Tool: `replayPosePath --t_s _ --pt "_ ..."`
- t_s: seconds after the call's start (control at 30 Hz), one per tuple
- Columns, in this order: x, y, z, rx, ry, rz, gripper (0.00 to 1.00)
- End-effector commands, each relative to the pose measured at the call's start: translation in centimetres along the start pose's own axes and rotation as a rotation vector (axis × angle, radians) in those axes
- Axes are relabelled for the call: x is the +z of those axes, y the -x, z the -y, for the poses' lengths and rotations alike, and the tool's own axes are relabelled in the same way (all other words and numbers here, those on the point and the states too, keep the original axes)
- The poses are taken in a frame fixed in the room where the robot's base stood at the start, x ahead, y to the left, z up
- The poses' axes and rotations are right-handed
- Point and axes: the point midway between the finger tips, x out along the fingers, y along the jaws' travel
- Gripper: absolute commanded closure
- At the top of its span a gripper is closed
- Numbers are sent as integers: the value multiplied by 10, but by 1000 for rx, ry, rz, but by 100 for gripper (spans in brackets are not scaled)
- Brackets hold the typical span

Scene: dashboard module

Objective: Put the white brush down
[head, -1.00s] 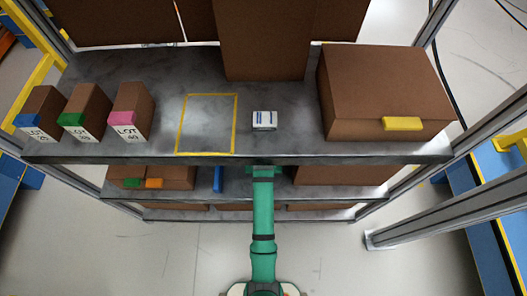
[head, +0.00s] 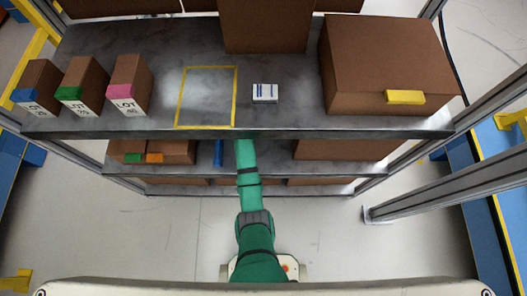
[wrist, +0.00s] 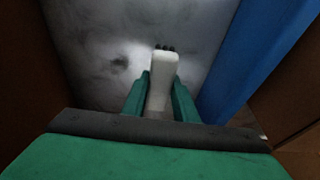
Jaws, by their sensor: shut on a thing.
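In the wrist view, the white brush (wrist: 163,62) stands out between the two green fingers of my gripper (wrist: 161,82), with dark bristle tips at its far end. My gripper is shut on it. A grey, smudged surface lies beyond the brush; I cannot tell whether the brush touches it. In the head view, my green arm reaches under the front edge of the top shelf (head: 330,131), so my gripper and the brush are hidden there.
A blue thing (wrist: 262,45) rises close on the right in the wrist view, with brown boxes on both sides. The top shelf bears a yellow outlined area (head: 236,100), a small white box (head: 264,93), three LOT boxes and a big carton (head: 380,60).

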Motion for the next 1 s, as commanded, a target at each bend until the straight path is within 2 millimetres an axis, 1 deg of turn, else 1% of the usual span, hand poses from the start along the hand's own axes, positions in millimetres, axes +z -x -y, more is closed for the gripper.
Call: replayPosePath --t_s 0.03,0.2,0.4,0.53,0.67,0.8,0.87,1.0 --pt "11 2 -8 1 -3 0 100" --pt "44 11 -28 1 -1 0 100" --pt "82 22 -52 1 -1 1 100" --pt "103 28 -65 1 -1 1 100" --pt "116 32 -73 0 0 0 100" --pt "120 32 -76 0 1 -1 100" --pt "121 28 -76 0 1 0 100" --pt "126 11 -76 0 1 1 100"
